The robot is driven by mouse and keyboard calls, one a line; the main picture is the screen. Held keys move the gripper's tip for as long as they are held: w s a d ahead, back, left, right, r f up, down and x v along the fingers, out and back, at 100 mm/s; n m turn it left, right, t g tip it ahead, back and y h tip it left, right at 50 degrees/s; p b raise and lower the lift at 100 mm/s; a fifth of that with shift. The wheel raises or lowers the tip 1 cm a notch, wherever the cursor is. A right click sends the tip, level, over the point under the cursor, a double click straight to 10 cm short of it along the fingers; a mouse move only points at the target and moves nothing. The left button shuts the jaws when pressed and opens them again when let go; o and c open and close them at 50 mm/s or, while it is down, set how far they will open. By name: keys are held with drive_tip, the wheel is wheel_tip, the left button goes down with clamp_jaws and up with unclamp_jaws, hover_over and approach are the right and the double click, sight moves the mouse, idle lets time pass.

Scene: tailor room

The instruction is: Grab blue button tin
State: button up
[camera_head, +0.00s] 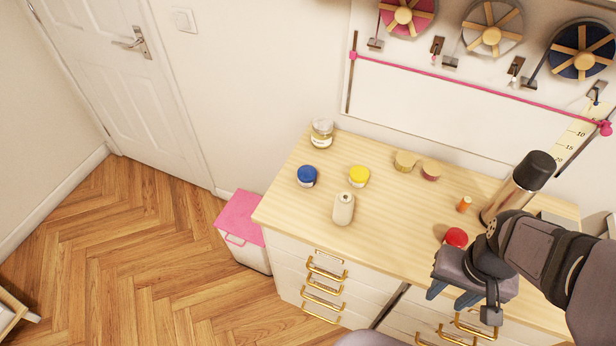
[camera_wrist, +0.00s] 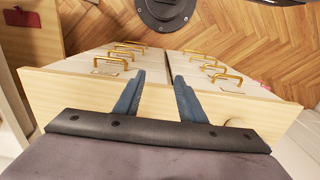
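The blue button tin (camera_head: 307,176) is a small round tin with a dark blue lid. It stands upright at the left side of the wooden tabletop (camera_head: 390,210) in the head view. My gripper (camera_head: 453,297) is at the table's front right, far to the right of the blue tin. In the wrist view my gripper (camera_wrist: 160,88) shows two blue fingers apart, with nothing between them. The wrist view looks down past the table's edge, and the blue tin is not seen there.
A glass jar (camera_head: 321,133), a yellow-lidded tin (camera_head: 358,176) and a cream bottle (camera_head: 344,208) stand near the blue tin. A red-lidded tin (camera_head: 456,238), an orange spool (camera_head: 464,204) and a tall flask (camera_head: 518,187) stand near my arm. The table's middle is clear.

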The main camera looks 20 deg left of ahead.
drive_tip(key=o, duration=0.7)
drive_tip(key=shift+o, duration=0.2)
drive_tip(key=shift+r, duration=0.15)
